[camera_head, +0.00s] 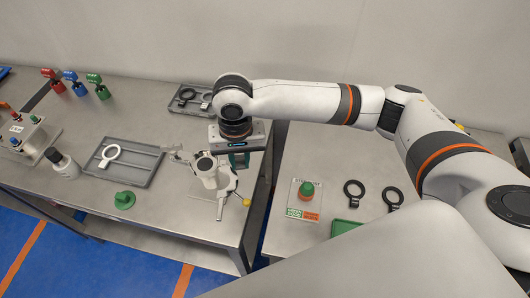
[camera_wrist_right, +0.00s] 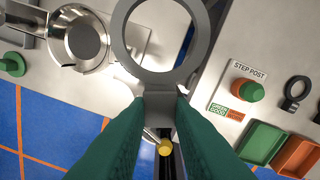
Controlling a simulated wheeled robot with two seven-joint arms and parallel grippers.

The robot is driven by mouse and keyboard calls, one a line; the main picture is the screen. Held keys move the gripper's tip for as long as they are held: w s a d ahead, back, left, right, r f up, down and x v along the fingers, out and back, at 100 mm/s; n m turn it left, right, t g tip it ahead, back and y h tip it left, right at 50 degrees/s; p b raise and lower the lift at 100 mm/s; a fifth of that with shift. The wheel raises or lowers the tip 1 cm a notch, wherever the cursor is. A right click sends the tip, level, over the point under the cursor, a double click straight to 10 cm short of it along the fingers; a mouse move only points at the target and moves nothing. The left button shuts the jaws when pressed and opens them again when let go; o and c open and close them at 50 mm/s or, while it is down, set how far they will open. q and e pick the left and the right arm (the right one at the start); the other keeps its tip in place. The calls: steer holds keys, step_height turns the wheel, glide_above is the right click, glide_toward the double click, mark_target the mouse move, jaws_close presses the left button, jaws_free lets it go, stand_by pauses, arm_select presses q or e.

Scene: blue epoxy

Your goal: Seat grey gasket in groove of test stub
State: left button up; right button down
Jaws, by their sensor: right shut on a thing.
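In the wrist view the grey gasket (camera_wrist_right: 161,108) is a flat ring with a tab. My right gripper (camera_wrist_right: 160,105), with green fingers, is shut on the tab, and the ring points away from it. The gasket's top edge is cut off there. The test stub looks to be the pale metal cylinder with a round open end (camera_wrist_right: 83,40), left of the ring and apart from it in that view. In the head view the stub (camera_head: 205,168) stands just left of my right gripper (camera_head: 238,162). I cannot make out the held gasket there. My left gripper is not seen.
A grey tray (camera_head: 138,178) with a white ring lies left of the stub, with a green knob (camera_head: 124,200) in front. A second tray (camera_head: 183,112) is behind. The right table holds a step post (camera_head: 306,190) and dark rings (camera_head: 354,188). A gap separates the tables.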

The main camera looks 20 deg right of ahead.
steer(key=w+a+m+p, duration=0.2)
steer(key=a+p, duration=0.1)
steer(key=a, duration=0.2)
steer(key=w+a+r+m+p, duration=0.1)
steer(key=w+a+m+p, duration=0.1)
steer(key=a, duration=0.3)
steer(key=shift+a+r+p, duration=0.3)
steer(key=shift+a+p, duration=0.05)
steer(key=shift+p, duration=0.25)
steer(key=shift+w, duration=0.1)
steer(key=shift+f+b, duration=0.3)
steer(key=shift+f, duration=2.45)
steer(key=shift+p, duration=0.55)
